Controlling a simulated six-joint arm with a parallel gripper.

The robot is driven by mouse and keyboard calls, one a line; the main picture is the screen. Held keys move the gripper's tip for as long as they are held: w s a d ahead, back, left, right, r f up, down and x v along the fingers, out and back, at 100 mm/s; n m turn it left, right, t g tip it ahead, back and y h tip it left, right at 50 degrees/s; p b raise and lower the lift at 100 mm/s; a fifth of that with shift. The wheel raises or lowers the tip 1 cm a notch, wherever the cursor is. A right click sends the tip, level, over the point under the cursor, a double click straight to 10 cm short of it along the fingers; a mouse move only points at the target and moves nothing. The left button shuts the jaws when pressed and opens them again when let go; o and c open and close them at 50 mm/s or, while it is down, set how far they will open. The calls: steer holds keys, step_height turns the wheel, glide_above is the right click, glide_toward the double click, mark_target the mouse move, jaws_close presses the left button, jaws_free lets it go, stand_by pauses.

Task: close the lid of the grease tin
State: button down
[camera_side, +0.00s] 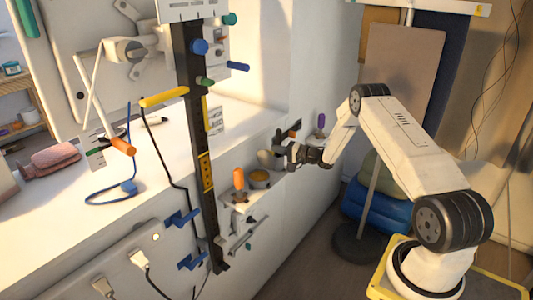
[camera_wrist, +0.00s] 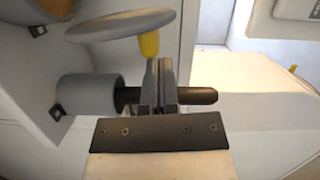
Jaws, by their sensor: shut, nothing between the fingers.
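Contact with the lid cannot be told.
An orange handle (camera_side: 238,178) stands upright left of the tin. A purple handle (camera_side: 320,121) stands behind my gripper. A grey cylinder (camera_wrist: 85,95) lies left of my fingers in the wrist view. A dark upright post (camera_side: 190,120) stands left of the shelf.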

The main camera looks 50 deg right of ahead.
mark_target(271, 154)
steer(key=shift+a+r+n, duration=0.25)
steer(key=shift+a+n, duration=0.25)
steer(key=shift+n, duration=0.2)
steer(key=shift+a+r+n, duration=0.2)
steer(key=shift+a+n, duration=0.25)
steer(key=shift+n, duration=0.15)
steer(key=shift+a+r+n+g+h, duration=0.15)
steer(key=shift+a+n+g+h, duration=0.25)
steer(key=shift+a+n, duration=0.55)
steer(key=a+n+h, duration=0.1)
steer(key=a+n, duration=0.1)
steer(key=n, duration=0.1)
steer(key=shift+a+n+g, duration=0.25)
steer(key=shift+a+g, duration=0.05)
steer(key=shift+a, duration=0.1)
steer(key=a+n, duration=0.1)
steer(key=a+f+n+h, duration=0.1)
steer(key=n, duration=0.1)
steer(key=shift+a+f, duration=0.25)
steer(key=shift+a, duration=0.05)
steer(key=shift+a+f+n+h, duration=0.6)
steer(key=shift+a+f+n, duration=0.1)
steer(key=shift+n, duration=0.4)
steer(key=shift+a+f, duration=0.25)
steer(key=shift+f, duration=0.05)
steer(key=shift+s, duration=0.15)
